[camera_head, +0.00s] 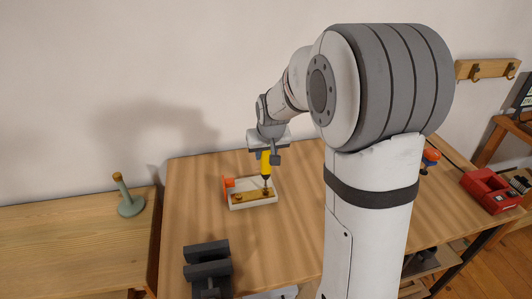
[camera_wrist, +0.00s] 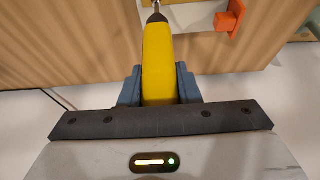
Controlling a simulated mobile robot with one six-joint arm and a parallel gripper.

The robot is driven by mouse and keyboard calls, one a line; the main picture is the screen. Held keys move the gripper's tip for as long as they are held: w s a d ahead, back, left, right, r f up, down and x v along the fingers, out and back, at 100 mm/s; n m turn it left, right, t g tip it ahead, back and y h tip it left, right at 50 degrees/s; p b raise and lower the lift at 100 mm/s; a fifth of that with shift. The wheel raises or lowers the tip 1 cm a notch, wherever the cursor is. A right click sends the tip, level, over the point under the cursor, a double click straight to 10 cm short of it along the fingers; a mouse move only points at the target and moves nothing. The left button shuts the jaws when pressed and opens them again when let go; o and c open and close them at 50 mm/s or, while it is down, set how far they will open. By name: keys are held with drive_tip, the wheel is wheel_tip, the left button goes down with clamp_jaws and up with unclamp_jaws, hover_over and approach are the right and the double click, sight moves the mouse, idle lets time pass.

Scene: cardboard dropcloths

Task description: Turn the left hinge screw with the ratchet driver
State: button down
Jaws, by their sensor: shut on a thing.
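My gripper (camera_head: 266,153) is shut on the yellow handle of the ratchet driver (camera_head: 266,167), which points down. In the wrist view the driver (camera_wrist: 158,55) stands between my blue-grey fingers (camera_wrist: 159,85), its metal shaft beyond them. Below it is a pale tray-like fixture (camera_head: 262,204) with a wooden strip (camera_head: 252,197) and an orange block (camera_head: 228,182) at its left. A small brass round piece (camera_head: 238,197) shows on the strip's left part. The driver's tip is at the strip's right part; I cannot tell whether it sits in a screw.
The wooden table (camera_head: 190,215) is mostly clear around the fixture. A dark grey clamp-like block (camera_head: 208,265) is at the front left. A green stand (camera_head: 130,205) is on the lower left bench. A red case (camera_head: 490,190) is at far right.

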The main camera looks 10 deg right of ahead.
drive_tip(key=shift+s+f+b, duration=0.1)
drive_tip(key=shift+f+b, duration=0.3)
drive_tip(key=shift+b, duration=0.05)
idle(0.6)
drive_tip(key=shift+f+m+h+b, duration=0.25)
drive_tip(key=shift+m+h+b, duration=0.2)
drive_tip(key=shift+m, duration=0.35)
drive_tip(key=m+h+b, duration=0.1)
drive_tip(key=m+b, duration=0.2)
drive_tip(key=b, duration=0.1)
drive_tip(key=shift+a+f, duration=0.1)
drive_tip(key=shift+f, duration=0.1)
drive_tip(key=m+h+b, duration=0.1)
drive_tip(key=m, duration=0.1)
drive_tip(key=m+g+b, duration=0.1)
drive_tip(key=m+b, duration=0.1)
drive_tip(key=shift+r+m+g+h, duration=0.1)
drive_tip(key=shift+m+g+h, duration=0.2)
drive_tip(key=shift+h, duration=0.05)
drive_tip(key=m+g, duration=0.1)
drive_tip(key=m, duration=0.2)
drive_tip(key=shift+r+h+b, duration=0.15)
drive_tip(key=shift+h+b, duration=0.15)
drive_tip(key=shift+h, duration=0.1)
